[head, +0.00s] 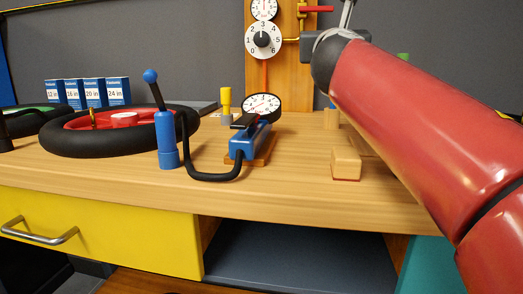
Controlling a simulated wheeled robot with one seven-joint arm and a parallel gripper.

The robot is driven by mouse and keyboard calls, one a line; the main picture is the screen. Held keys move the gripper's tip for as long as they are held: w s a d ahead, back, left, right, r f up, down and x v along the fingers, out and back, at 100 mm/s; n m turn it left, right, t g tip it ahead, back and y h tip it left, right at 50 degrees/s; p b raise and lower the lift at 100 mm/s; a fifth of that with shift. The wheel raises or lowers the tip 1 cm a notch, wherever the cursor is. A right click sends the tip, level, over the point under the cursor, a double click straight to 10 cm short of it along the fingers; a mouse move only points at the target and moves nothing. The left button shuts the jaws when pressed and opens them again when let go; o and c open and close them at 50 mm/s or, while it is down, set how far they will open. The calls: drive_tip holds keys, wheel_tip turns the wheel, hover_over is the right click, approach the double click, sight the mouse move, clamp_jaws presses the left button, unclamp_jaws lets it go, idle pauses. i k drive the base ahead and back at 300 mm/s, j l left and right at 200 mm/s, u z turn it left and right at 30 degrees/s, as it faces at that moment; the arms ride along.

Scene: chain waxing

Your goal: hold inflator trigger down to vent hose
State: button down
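The black hose (212,177) curves from the inflator's front to the left, up behind a blue cylinder (167,138) with a ball-topped lever.
A black tyre on a red wheel (68,143) lies at left, with several blue boxes (88,93) behind. A wooden block (346,164) sits right of the inflator. A wooden panel (284,80) with dials stands behind. The front bench edge is clear.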

sight(247, 120)
drive_tip(key=k+j, duration=0.1)
drive_tip(key=k, duration=0.35)
drive_tip(key=k+j, duration=0.15)
drive_tip(key=k, duration=0.25)
drive_tip(key=k+j, duration=0.1)
drive_tip(key=k, duration=0.35)
